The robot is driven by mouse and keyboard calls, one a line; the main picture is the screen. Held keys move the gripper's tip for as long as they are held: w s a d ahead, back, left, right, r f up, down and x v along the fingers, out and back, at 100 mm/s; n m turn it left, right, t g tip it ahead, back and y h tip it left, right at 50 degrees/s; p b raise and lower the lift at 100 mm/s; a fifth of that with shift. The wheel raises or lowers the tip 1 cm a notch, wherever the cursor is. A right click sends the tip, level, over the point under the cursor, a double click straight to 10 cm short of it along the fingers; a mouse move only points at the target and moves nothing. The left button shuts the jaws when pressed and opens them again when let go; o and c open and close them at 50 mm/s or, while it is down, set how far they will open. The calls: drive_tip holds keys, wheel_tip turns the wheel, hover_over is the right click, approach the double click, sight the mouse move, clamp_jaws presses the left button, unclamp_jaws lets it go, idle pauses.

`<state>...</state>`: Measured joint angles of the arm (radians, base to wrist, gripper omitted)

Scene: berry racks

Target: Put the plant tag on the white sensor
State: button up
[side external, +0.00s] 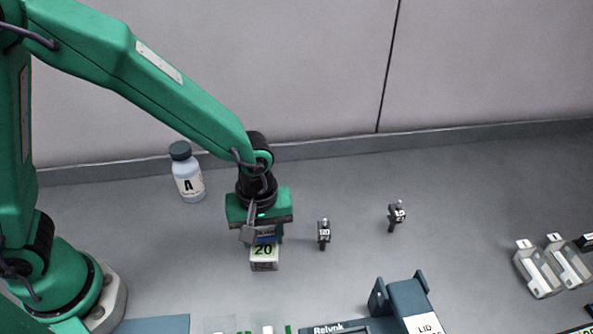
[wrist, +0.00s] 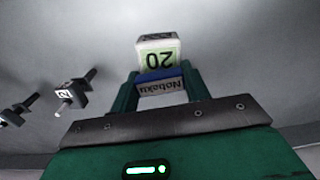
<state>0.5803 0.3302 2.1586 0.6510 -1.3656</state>
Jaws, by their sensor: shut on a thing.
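My gripper (side external: 262,236) points down over the grey table, left of centre. It is shut on a small white block (side external: 264,264) with a green "20" panel and a blue band; the wrist view shows the block (wrist: 158,55) between the fingertips (wrist: 160,84). I cannot tell whether the block touches the table. Two small black pieces with white labelled heads, which look like plant tags, stand to its right: a nearer one (side external: 324,234) and a farther one (side external: 396,216). White-and-grey devices (side external: 538,268), possibly the sensors, lie at the far right.
A white bottle marked A (side external: 188,180) with a dark cap stands behind my gripper, near the wall. A blue-grey holder (side external: 400,302) and other trays line the front edge. The table between the black pieces and the right-hand devices is clear.

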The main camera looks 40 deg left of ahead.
sight(262, 232)
drive_tip(key=shift+f, duration=0.15)
drive_tip(key=o, duration=0.9)
drive_tip(key=shift+o, duration=0.2)
wheel_tip(262, 232, up, 12)
drive_tip(key=shift+r, duration=0.2)
idle(0.4)
